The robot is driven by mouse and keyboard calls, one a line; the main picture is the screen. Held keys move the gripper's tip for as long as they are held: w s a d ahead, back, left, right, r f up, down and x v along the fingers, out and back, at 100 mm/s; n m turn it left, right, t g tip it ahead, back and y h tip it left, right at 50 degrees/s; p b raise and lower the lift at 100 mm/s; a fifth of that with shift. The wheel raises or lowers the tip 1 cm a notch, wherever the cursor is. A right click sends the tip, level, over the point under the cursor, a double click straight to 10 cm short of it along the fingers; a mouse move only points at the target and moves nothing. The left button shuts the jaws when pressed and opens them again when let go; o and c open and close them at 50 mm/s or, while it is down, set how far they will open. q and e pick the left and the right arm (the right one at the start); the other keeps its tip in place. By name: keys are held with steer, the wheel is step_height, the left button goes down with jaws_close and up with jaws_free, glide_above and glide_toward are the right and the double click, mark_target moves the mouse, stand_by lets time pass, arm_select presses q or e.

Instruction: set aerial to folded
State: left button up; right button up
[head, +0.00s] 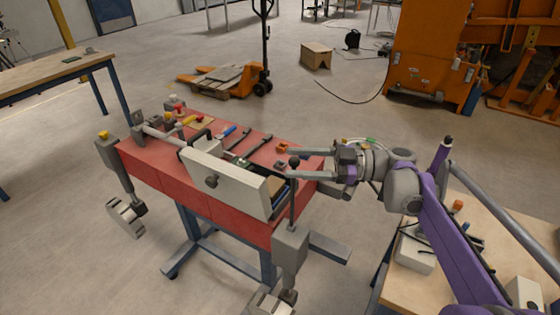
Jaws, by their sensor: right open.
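A thin dark rod with a black ball on top, which I take to be the aerial (292,205), stands upright at the right front of the red bench (160,177). Its foot meets a grey block (290,248). My right gripper (289,163) comes in from the right with its two fingers apart. In the picture, the black ball lies between the fingertips; I cannot tell whether they touch it. A pale box with a round knob (228,183) stands on the bench, left of the rod. My left gripper is not in view.
Hand tools, including a blue-handled one (228,131), lie on the bench behind the box. A grey block with a yellow top (107,150) is at its left end. A wooden table (395,290) stands at lower right. An orange pallet truck (243,82) stands behind on open floor.

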steer(key=shift+w+a, duration=0.15)
steer(key=shift+a, duration=0.95)
steer(key=shift+w+a, duration=0.1)
steer(key=shift+a, duration=0.95)
jaws_close()
